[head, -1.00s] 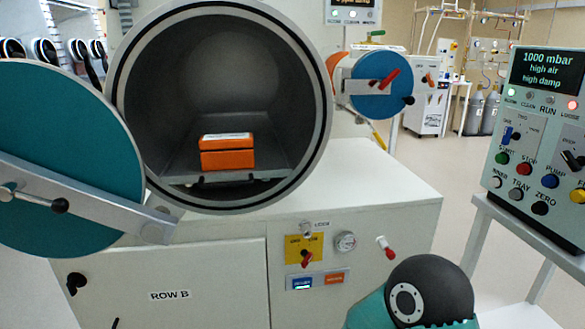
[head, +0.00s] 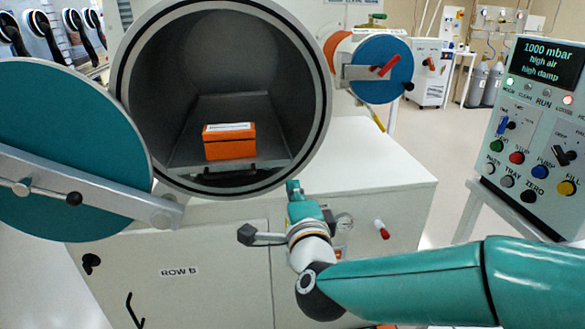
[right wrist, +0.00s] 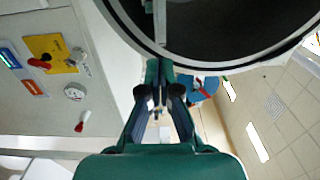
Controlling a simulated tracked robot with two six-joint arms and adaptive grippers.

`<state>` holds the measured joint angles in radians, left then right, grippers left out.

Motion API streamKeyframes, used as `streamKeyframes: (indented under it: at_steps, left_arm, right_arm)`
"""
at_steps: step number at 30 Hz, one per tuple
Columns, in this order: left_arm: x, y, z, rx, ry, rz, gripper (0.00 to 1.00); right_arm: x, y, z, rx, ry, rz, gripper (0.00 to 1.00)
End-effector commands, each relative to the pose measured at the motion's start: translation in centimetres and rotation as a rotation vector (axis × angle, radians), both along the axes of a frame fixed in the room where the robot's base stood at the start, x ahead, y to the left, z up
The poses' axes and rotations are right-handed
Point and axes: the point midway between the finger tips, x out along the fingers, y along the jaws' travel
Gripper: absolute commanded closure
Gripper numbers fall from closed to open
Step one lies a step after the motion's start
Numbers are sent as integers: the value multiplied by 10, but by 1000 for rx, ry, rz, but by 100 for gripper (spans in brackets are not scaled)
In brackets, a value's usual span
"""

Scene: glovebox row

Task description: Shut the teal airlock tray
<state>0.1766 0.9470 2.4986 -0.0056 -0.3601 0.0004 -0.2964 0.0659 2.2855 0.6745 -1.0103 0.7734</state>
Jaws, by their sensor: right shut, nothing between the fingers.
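The teal airlock's round door (head: 70,140) stands open at the left, swung clear of the airlock mouth (head: 322,100). Inside the grey chamber lies a grey tray (head: 268,148), with a dark bar along its front edge. An orange box (head: 230,147) with a white label rests on the tray. My right gripper (head: 293,187) is just below and in front of the mouth's lower right rim, outside the chamber. Its fingers are shut and empty, and they also show together in the right wrist view (right wrist: 160,68), close to the rim. My left gripper is out of view.
A smaller blue round door (head: 381,70) with a red handle is right of the mouth. A control panel (head: 530,130) reading 1000 mbar stands at the far right. The cabinet top (head: 385,175) is bare right of the airlock. A red-tipped knob (head: 382,229) sticks out of the cabinet front.

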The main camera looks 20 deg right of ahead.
Motion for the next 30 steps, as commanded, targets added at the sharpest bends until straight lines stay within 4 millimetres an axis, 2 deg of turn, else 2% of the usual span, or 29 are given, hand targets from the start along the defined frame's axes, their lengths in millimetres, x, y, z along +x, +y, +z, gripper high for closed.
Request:
streamKeyframes:
  at_steps: [1,6,12,18,30]
  left_arm:
    - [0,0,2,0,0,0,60]
    - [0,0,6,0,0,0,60]
    - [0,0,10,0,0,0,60]
    - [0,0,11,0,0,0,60]
    - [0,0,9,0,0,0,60]
  right_arm:
    - [11,-4,0,0,2,-3,100]
    - [43,-14,0,-1,3,-2,100]
    - [69,-21,0,-2,2,-1,100]
    - [78,-23,0,0,2,0,100]
    - [80,-29,-1,0,2,-7,100]
